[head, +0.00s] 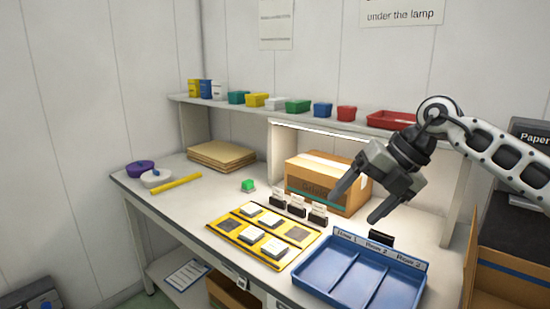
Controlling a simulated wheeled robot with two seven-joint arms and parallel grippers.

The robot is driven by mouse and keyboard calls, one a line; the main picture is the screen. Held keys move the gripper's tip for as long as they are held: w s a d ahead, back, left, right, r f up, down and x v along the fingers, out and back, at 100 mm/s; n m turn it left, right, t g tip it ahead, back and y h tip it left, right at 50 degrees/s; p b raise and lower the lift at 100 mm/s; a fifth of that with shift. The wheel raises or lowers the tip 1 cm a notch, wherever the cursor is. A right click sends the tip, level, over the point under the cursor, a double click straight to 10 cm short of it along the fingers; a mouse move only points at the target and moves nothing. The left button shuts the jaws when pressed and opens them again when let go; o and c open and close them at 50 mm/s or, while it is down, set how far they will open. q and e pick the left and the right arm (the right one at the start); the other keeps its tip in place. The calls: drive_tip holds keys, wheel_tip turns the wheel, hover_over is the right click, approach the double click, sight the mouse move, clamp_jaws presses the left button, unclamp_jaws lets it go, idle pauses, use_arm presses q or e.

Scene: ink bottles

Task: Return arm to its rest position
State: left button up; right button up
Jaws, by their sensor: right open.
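My right gripper (360,196) is open and empty. It hangs in the air above the right part of the bench, in front of the cardboard box (300,176) and above the back edge of the blue tray (313,268). Its arm (495,155) comes in from the right edge of the view. My left gripper is not in view. The three ink bottles (298,206) with white labels stand in a row between the yellow board and the cardboard box.
A yellow board (223,226) with white and dark squares lies left of the tray. A shelf above holds several coloured bins (298,106). The front left of the bench is clear.

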drive_tip(key=s+a+f+m+y, duration=0.2)
drive_tip(key=s+a+f+y, duration=0.15)
drive_tip(key=a+y, duration=0.4)
drive_tip(key=s+a+f+m+y, duration=0.3)
drive_tip(key=s+a+y, duration=0.15)
drive_tip(key=a, duration=0.55)
drive_tip(key=s+d+f+m+t+h, duration=0.2)
drive_tip(key=d+f+m+t+h, duration=0.4)
drive_tip(key=f+m, duration=0.4)
drive_tip(key=s+d+f+m+t+h, duration=0.1)
drive_tip(key=d+f+m+t+h, duration=0.35)
drive_tip(key=f+m+t, duration=0.55)
drive_tip(key=s+d+f+m+g+h, duration=0.2)
drive_tip(key=s+d+f+m+g, duration=0.1)
drive_tip(key=s+f, duration=0.3)
drive_tip(key=s+d+f+m+g+h, duration=0.3)
drive_tip(key=s+f+m+g, duration=0.1)
drive_tip(key=s, duration=0.5)
drive_tip(key=shift+d+f+m+g, duration=0.4)
drive_tip(key=shift+f+m, duration=0.3)
drive_tip(key=shift+f, duration=0.2)
drive_tip(key=shift+h, duration=0.25)
